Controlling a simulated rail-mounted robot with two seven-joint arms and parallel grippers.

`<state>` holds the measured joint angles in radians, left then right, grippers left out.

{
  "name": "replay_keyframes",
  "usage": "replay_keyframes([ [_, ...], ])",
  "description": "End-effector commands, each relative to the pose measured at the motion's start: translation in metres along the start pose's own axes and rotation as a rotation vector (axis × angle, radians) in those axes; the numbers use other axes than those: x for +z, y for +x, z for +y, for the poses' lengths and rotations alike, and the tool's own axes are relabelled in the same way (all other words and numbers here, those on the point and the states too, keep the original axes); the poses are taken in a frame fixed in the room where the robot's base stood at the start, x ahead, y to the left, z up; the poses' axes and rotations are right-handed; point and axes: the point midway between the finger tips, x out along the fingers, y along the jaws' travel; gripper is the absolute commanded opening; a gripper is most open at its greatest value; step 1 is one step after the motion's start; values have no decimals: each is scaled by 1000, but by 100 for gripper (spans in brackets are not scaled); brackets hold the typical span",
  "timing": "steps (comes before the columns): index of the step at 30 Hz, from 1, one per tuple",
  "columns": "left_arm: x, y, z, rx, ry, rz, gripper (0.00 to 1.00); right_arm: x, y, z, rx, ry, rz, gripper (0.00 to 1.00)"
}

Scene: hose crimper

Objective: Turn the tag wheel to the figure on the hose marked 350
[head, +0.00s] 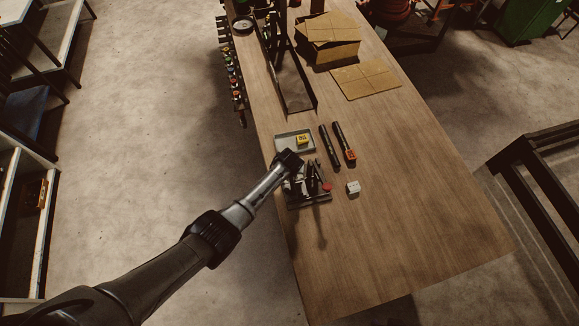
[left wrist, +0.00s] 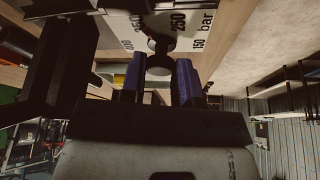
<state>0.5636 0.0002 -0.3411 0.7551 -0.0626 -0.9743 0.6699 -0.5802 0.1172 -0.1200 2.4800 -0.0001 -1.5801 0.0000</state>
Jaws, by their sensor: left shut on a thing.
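My left gripper (head: 311,176) is over the small device (head: 308,203) near the left edge of the bench. In the left wrist view, the blue pads of my left gripper (left wrist: 159,82) close on a dark round knob (left wrist: 159,68). Behind the knob is the white face of the tag wheel (left wrist: 115,25), with 250, 150 and "bar" readable; the knob hides part of it. Two black hoses lie right of the device: a plain one (head: 329,147) and one with an orange end (head: 343,142). I cannot read a mark on either. My right gripper is not in view.
A grey tray (head: 283,149) holds a yellow block (head: 302,139) with a mark too small to read. A white block (head: 353,187) stands right of the device, which has a red part (head: 327,187). Cardboard (head: 366,79) lies farther back. The bench's near right is clear.

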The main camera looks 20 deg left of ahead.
Motion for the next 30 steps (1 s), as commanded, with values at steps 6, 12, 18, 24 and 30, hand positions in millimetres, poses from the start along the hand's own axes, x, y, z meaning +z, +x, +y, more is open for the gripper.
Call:
replay_keyframes([
  [6, -1, -1, 2, -12, -34, 1, 6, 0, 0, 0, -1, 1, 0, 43],
  [12, -1, -1, 2, -15, -40, 1, 6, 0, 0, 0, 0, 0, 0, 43],
  [18, -1, -1, 1, -15, -39, 1, 6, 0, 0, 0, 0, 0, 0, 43],
  [24, -1, -1, 1, -15, -39, 1, 44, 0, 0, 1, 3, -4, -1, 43],
  [30, 0, 0, 1, -16, -39, 0, 55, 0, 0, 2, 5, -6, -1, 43],
])
